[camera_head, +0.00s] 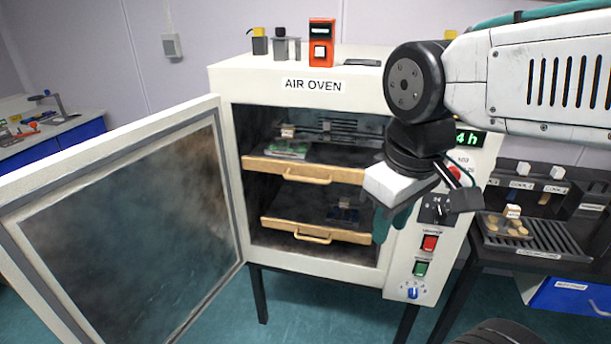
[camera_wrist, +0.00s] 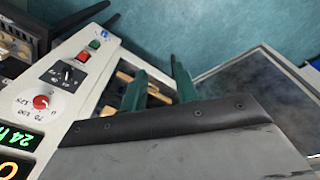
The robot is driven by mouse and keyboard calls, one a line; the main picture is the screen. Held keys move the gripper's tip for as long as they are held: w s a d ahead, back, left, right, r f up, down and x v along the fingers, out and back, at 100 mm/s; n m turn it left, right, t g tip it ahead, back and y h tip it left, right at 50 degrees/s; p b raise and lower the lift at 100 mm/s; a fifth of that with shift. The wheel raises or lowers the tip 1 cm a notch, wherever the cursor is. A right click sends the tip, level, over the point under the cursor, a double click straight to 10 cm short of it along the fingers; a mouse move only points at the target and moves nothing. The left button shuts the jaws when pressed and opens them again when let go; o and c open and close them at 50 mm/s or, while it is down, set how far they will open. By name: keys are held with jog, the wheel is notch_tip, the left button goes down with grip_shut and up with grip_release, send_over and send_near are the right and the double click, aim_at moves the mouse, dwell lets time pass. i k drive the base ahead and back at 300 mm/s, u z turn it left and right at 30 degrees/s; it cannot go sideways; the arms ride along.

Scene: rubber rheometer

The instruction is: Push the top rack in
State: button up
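The top rack (camera_head: 335,173) is a dark shelf with a wooden front strip and handle in the open air oven (camera_head: 300,70). Its front appears to stand somewhat forward inside the opening. A green board and a small pale block rest on it. The bottom rack (camera_head: 345,234), with a similar wooden front, is below it and holds a dark item. My gripper (camera_head: 391,220) hangs in front of the oven's right edge, right of both racks and apart from them. Its teal fingers are apart and empty, also in the wrist view (camera_wrist: 158,86), where parts of the wooden fronts show behind them.
The oven door (camera_head: 120,220) is swung wide open to the left. The control panel (camera_head: 430,240) with knobs and switches is close behind my gripper. A bench with a grooved tray (camera_head: 545,240) stands at the right. Several small items sit on the oven's top.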

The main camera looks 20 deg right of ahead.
aim_at(325, 162)
jog(key=u, duration=2.3)
jog(key=k, duration=1.15)
jog(key=z, duration=1.75)
jog(key=i, duration=0.5)
jog(key=u, duration=0.05)
